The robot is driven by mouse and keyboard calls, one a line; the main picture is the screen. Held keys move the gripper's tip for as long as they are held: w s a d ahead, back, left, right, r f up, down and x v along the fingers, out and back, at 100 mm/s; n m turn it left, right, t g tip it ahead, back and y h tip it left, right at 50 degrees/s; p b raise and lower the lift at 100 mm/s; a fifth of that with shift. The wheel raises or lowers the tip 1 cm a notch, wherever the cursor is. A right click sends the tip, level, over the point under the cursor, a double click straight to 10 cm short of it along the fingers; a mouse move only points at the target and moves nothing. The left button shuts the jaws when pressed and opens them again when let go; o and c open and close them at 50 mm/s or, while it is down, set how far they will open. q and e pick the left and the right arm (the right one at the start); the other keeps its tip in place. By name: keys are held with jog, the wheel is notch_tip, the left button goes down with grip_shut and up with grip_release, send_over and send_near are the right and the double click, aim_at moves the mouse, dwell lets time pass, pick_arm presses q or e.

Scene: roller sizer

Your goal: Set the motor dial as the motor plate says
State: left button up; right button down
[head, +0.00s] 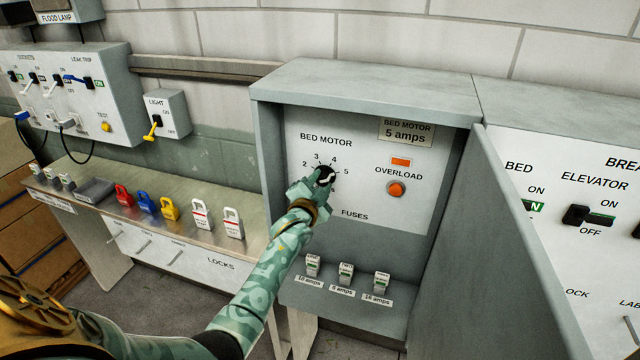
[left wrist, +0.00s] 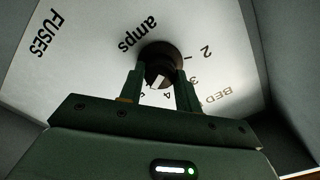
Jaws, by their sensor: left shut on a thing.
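The bed motor dial (head: 325,175) is a black round knob on the white panel inside the grey cabinet. The figures 2, 3, 4 and 5 stand around it. My left gripper (head: 318,187) is shut on the dial; in the left wrist view its two fingers flank the dark knob (left wrist: 160,56). A white mark shows on the knob, but I cannot tell for sure which figure it points at. The motor plate (head: 405,131) above right reads "BED MOTOR 5 amps". My right gripper is not in view.
An orange overload button (head: 397,189) sits right of the dial. Several fuses, such as the middle one (head: 346,274), stand on the cabinet's lower ledge. The open cabinet door (head: 520,250) juts out at the right. Padlocks line the bench (head: 105,213) at the left.

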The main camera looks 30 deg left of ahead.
pick_arm(q)
jog(key=shift+m, duration=0.3)
jog(key=o, duration=1)
jog(key=shift+c, duration=0.2)
jog(key=p+v, duration=0.1)
jog(key=v, duration=1.5)
jog(key=shift+s, duration=0.2)
jog(key=shift+f, duration=0.1)
